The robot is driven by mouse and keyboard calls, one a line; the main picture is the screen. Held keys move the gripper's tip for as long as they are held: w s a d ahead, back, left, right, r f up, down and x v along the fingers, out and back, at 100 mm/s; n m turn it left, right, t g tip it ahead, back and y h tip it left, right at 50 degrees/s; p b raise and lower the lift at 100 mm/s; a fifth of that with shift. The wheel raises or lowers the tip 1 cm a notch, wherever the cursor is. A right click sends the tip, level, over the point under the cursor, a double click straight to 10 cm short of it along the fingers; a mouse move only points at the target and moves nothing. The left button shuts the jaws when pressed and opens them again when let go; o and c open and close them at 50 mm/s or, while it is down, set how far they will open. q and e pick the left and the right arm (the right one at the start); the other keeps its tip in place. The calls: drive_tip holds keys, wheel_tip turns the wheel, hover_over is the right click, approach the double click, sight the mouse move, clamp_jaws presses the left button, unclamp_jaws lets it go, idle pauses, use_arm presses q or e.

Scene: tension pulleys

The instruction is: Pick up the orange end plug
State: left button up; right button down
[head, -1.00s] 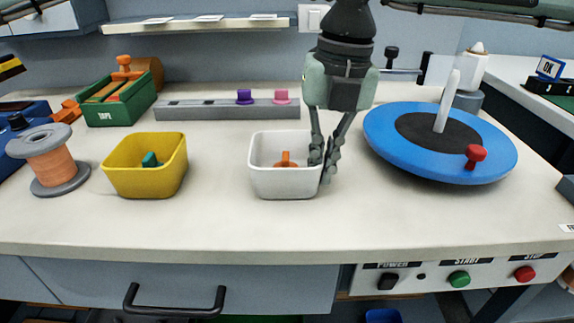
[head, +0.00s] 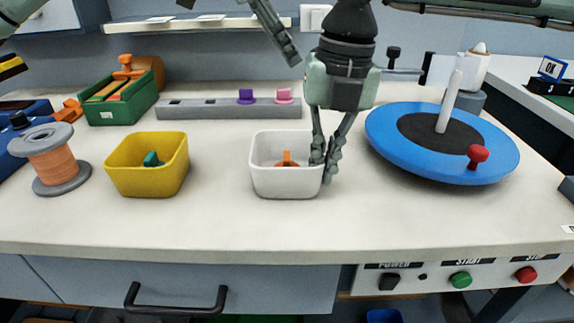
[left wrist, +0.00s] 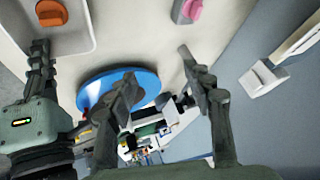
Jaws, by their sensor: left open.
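The orange end plug (head: 287,160) sits inside the white bin (head: 285,190) at the middle of the counter. It also shows at the top left of the left wrist view (left wrist: 51,12). My left gripper (head: 278,35) is open and empty, high above and behind the bin; its two spread fingers fill the middle of the left wrist view (left wrist: 158,65). My right gripper (head: 325,160) points down at the bin's right side, its fingertips close together and just right of the plug. Whether they touch the plug or bin wall is unclear.
A yellow bin (head: 150,185) with a teal plug stands left, beside a copper spool (head: 55,160). A grey rail (head: 205,110) with purple and pink plugs lies behind. A blue disc (head: 395,155) with a red knob is right. The front counter strip is clear.

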use_arm(q)
drive_tip(key=s+a+f+m+g+y, duration=0.25)
drive_tip(key=s+g, duration=0.25)
drive_tip(key=s, duration=0.5)
hover_over(286, 155)
drive_tip(key=a, duration=0.2)
drive_tip(key=shift+m+h, duration=0.35)
drive_tip(key=shift+m, duration=0.1)
drive_tip(key=f, duration=0.6)
drive_tip(key=shift+w+d, duration=0.1)
drive_tip(key=shift+w, duration=0.1)
drive_tip(key=shift+x, duration=2.75)
drive_tip(key=shift+s, duration=0.15)
drive_tip(key=c, duration=0.9)
